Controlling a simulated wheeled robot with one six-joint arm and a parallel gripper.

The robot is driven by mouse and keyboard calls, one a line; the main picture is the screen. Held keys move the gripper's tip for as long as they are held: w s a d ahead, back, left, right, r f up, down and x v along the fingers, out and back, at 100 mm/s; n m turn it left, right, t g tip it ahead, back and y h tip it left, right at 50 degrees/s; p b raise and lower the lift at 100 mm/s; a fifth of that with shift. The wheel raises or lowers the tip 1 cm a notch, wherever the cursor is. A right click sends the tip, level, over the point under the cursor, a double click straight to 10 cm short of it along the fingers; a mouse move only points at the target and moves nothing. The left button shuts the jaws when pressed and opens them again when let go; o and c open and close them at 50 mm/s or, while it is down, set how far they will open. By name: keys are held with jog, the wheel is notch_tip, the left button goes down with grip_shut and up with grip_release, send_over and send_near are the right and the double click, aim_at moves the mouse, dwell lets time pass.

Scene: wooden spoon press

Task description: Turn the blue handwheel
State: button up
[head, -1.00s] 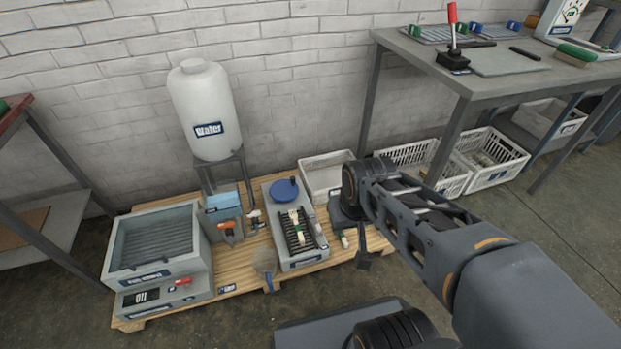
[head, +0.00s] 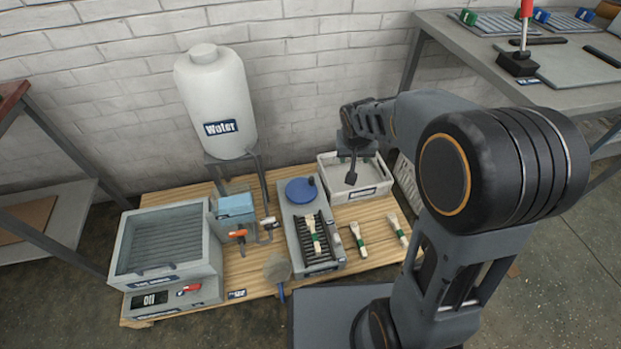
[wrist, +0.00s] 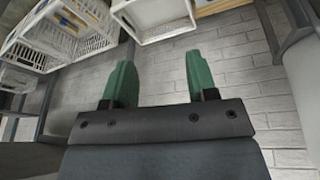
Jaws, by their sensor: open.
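The blue handwheel (head: 301,190) is a flat blue disc with a dark knob on its right edge. It lies at the back end of a grey press unit (head: 318,262) on the wooden pallet. A spoon with a green band (head: 313,236) lies on the unit's dark slatted part. My gripper (head: 351,172) is over the white bin, to the right of the handwheel and apart from it. In the wrist view its two green fingers (wrist: 160,85) stand wide apart with nothing between them. The handwheel is not recognisable in the wrist view.
A white bin (head: 362,196) stands right of the press unit. Two more spoons lie on the pallet (head: 335,207) in front of it. A water tank (head: 217,105) on a stand, a blue box (head: 236,206) and a grey basin (head: 163,243) are to the left.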

jog(key=w+a+f, duration=0.5)
jog(key=w+f, duration=0.4)
jog(key=t+p, duration=0.1)
jog(key=p, duration=0.1)
send_near(312, 179)
jog(key=shift+y, duration=0.3)
jog(key=b+x, duration=0.4)
jog(key=x, duration=0.5)
jog(key=shift+d+f, duration=0.15)
jog(key=shift+f, duration=0.1)
jog(key=shift+b+x, duration=0.6)
jog(key=shift+x, duration=0.35)
jog(key=shift+c, duration=0.4)
jog(key=c, duration=0.8)
jog(key=shift+c, duration=0.2)
jog(key=shift+w+n, duration=0.15)
jog(key=shift+n, duration=0.25)
